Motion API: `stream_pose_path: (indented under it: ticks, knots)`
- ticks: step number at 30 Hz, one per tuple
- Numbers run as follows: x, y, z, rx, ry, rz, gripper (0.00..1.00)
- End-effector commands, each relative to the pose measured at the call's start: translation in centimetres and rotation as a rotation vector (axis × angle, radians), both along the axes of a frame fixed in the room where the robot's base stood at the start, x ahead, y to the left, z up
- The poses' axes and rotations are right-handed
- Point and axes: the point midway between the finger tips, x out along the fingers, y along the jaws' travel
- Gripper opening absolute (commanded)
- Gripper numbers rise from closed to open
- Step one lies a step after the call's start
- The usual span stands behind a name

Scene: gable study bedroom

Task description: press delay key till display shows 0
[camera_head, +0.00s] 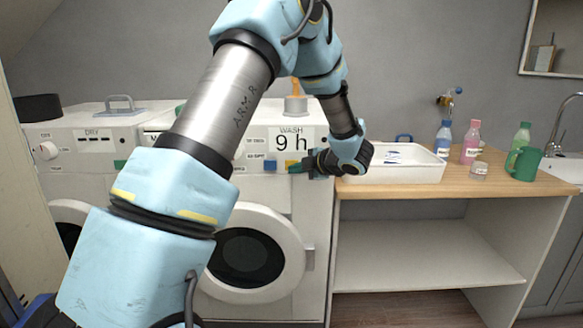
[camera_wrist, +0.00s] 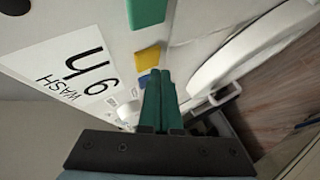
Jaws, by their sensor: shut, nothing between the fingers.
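The washing machine (camera_head: 259,238) carries a white display (camera_head: 291,141) marked WASH that reads "9 h". The display also shows, turned round, in the wrist view (camera_wrist: 75,70). Below it are a blue key (camera_head: 270,166) and a yellow key (camera_head: 291,163). The wrist view shows a green key (camera_wrist: 147,12), the yellow key (camera_wrist: 148,57) and part of the blue key (camera_wrist: 145,77). My gripper (camera_head: 292,169) is shut and empty, its green fingertips close to the panel by the yellow and blue keys. I cannot tell whether they touch. The small key labels are too blurred to read.
A dryer (camera_head: 90,145) stands at the left. A soap pump (camera_head: 296,100) stands on the washer. On the right, a wooden counter (camera_head: 400,190) holds a white tray (camera_head: 425,174), bottles (camera_head: 470,142) and a green mug (camera_head: 524,164). The shelf below is empty.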

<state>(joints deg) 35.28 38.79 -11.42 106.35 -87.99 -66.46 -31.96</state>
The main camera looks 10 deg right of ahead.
Motion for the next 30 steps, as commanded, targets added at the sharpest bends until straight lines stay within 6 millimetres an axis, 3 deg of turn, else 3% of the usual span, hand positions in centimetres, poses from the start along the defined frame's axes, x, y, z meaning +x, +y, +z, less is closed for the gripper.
stream_pose_path:
  ticks: [13,30]
  knots:
    - [-0.7,0.1,0.0,-0.001,0.0,-0.001,0.0]
    - [-5.2,0.9,-0.1,-0.001,0.0,-0.001,0.0]
